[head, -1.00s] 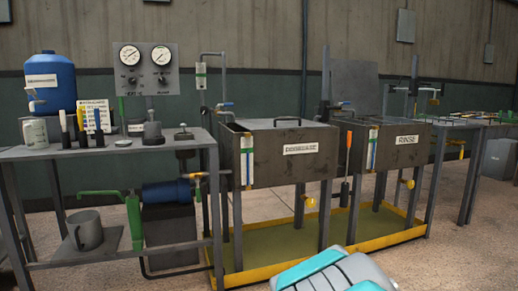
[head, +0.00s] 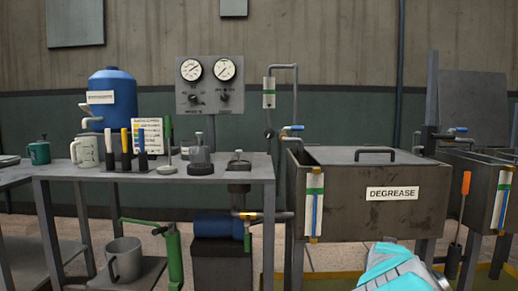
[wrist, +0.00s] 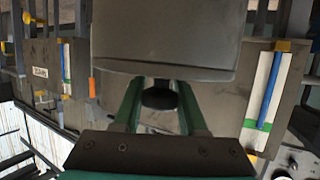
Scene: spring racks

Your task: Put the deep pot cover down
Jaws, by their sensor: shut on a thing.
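My gripper (wrist: 158,92) shows in the wrist view with its two green fingers shut on the dark round knob of the deep pot cover. The grey cover (wrist: 165,40) fills the top middle of that view beyond the fingertips. Its lower edge is a curved rim. The cover and the fingers are out of the head view. I cannot tell from the wrist view how high the cover is, but no support shows touching it.
The DEGREASE tank (head: 350,215), with a handled lid (head: 375,156), stands to the right.

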